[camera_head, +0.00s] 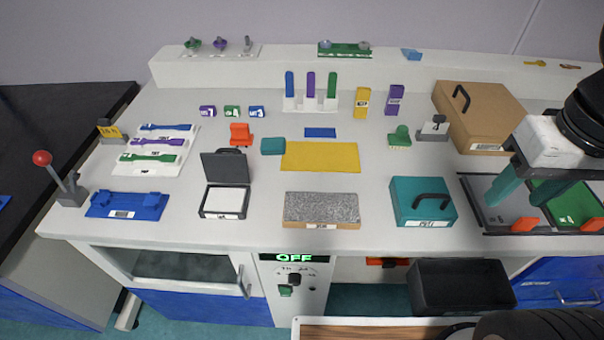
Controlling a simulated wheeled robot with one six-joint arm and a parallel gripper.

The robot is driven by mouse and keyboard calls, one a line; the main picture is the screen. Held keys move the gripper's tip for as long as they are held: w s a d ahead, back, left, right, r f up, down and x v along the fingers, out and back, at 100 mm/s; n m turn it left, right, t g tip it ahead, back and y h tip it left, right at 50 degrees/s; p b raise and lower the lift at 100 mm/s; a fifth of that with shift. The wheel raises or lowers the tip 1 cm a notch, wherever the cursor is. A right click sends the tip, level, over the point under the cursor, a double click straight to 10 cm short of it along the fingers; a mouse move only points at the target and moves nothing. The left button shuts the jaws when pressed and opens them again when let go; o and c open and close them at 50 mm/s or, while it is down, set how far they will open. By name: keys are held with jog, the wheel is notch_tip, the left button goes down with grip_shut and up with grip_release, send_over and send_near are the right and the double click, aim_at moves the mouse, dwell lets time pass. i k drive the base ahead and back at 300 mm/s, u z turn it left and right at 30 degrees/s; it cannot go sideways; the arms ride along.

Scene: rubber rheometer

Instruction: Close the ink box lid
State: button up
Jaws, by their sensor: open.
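The ink box (224,203) is a small dark box with a pale inside, near the front left of the bench. Its dark grey lid (225,167) stands open, tilted back at the rear edge. My gripper (514,199) is at the far right with its two teal fingers apart and nothing visible between them. It hangs over the divided tray, well to the right of the ink box and not touching it.
A grey speckled block (321,208) and a teal handled box (423,201) stand between the ink box and my gripper. A blue holder (127,205) is to the left. A teal block (273,146) and yellow mat (320,156) lie behind. Bare bench shows around the ink box.

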aim_at(224, 165)
jog(key=z, duration=0.1)
jog(key=k, duration=1.05)
jog(key=u, duration=1.1)
jog(key=i, duration=1.1)
jog(key=z, duration=0.4)
